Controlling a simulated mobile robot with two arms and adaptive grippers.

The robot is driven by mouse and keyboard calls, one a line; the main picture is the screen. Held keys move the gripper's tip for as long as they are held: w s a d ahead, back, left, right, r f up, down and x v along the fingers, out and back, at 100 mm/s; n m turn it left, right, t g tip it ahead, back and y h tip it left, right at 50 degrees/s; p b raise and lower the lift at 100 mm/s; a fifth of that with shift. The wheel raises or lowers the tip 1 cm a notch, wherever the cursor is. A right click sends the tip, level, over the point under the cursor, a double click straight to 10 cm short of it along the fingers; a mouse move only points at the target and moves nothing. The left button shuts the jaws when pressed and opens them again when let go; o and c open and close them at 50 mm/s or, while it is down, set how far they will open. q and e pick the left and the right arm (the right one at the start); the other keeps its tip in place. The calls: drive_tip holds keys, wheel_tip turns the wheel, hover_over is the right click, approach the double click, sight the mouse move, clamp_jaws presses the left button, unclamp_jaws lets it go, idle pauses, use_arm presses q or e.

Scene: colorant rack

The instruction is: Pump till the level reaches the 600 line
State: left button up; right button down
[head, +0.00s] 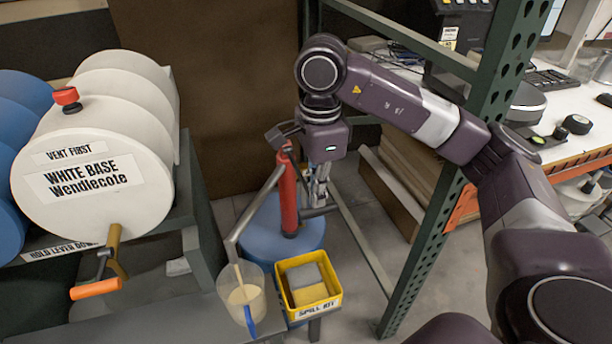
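A clear jug (254,297) with a blue handle stands on the grey bench at the bottom centre. A red hand pump (288,195) stands upright on a blue drum (262,228). Its grey spout pipe (247,212) slopes down left toward the jug. My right gripper (319,190) points down just right of the pump, near its dark top. Its fingertips are small and partly hidden, so I cannot tell whether they grip anything. My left gripper is out of view.
A yellow spill kit bin (308,287) sits right of the jug. A white drum (90,180) with an orange-handled tap (96,289) lies on a rack at left. A green rack post (428,240) stands right of the pump, under my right arm.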

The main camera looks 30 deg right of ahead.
drive_tip(key=shift+f, duration=0.6)
drive_tip(key=shift+f+b, duration=0.3)
drive_tip(key=shift+b, duration=0.2)
drive_tip(key=shift+f+b, duration=1.2)
drive_tip(key=shift+f, duration=0.25)
drive_tip(key=shift+f+b, duration=1.2)
drive_tip(key=shift+f, duration=0.3)
wheel_tip(320, 180, up, 15)
drive_tip(key=p, duration=1.2)
hover_over(317, 211)
drive_tip(key=w, duration=0.1)
drive_tip(key=shift+w+d, duration=0.2)
drive_tip(key=shift+d, duration=0.25)
drive_tip(key=shift+f, duration=0.1)
